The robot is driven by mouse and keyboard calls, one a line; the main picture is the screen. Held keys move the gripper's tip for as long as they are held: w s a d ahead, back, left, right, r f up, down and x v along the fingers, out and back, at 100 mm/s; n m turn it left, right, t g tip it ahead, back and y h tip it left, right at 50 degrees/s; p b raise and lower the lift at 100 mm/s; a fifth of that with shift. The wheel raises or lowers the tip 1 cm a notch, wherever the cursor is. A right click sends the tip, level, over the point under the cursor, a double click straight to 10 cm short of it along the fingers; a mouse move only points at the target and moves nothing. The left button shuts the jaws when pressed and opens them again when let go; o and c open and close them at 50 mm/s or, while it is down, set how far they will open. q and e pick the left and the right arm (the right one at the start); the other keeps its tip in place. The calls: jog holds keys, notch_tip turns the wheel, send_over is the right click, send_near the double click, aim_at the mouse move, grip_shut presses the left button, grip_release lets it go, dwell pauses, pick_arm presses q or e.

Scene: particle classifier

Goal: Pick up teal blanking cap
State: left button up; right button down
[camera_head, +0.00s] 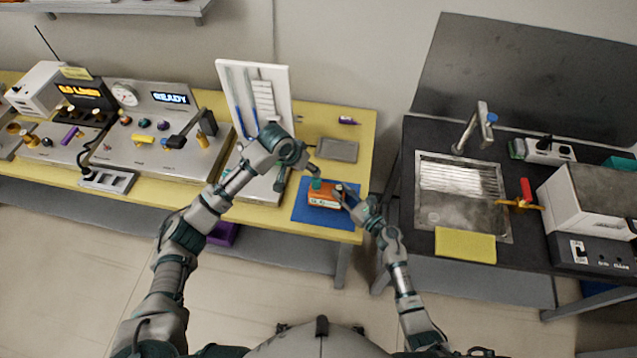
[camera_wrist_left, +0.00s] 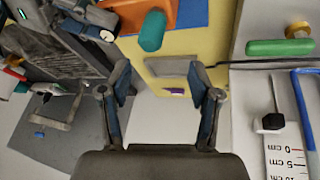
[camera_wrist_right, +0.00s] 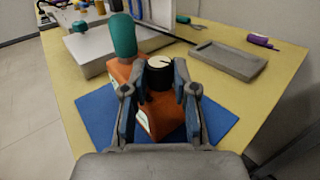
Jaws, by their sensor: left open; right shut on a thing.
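The teal blanking cap (camera_head: 317,184) sits on one end of an orange device (camera_head: 323,201) on the blue mat (camera_head: 344,216). In the right wrist view the cap (camera_wrist_right: 123,36) stands upright on the orange body (camera_wrist_right: 119,72), beside a black knob (camera_wrist_right: 159,74). My right gripper (camera_wrist_right: 158,88) is shut at the knob end of the orange device; its fingers lie on either side of the knob. My left gripper (camera_wrist_left: 163,76) is open and empty. In the left wrist view the teal cap (camera_wrist_left: 152,31) lies beyond its fingertips, apart from them.
A grey tray (camera_head: 338,150) and a purple item (camera_head: 348,121) lie behind the mat on the yellow table (camera_head: 368,130). A white board (camera_head: 262,95) stands left of them. The sink (camera_head: 462,195) is on the separate dark bench to the right.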

aim_at(316, 179)
pick_arm(q)
jog(key=d+r+n+y, duration=0.1)
jog(key=r, duration=0.1)
jog(key=d+r+n+g+y, duration=0.1)
jog(key=d+n+y, duration=0.1)
jog(key=shift+s+r+g, duration=0.3)
jog(key=shift+s+r, duration=0.1)
jog(key=f, duration=0.6)
jog(key=shift+w+a+f, duration=0.15)
jog(key=shift+w+f, duration=0.1)
jog(key=shift+f, duration=0.15)
jog(key=f, duration=0.4)
jog(key=shift+w+f, duration=0.3)
jog(key=shift+f, duration=0.05)
jog(key=c, duration=1.1)
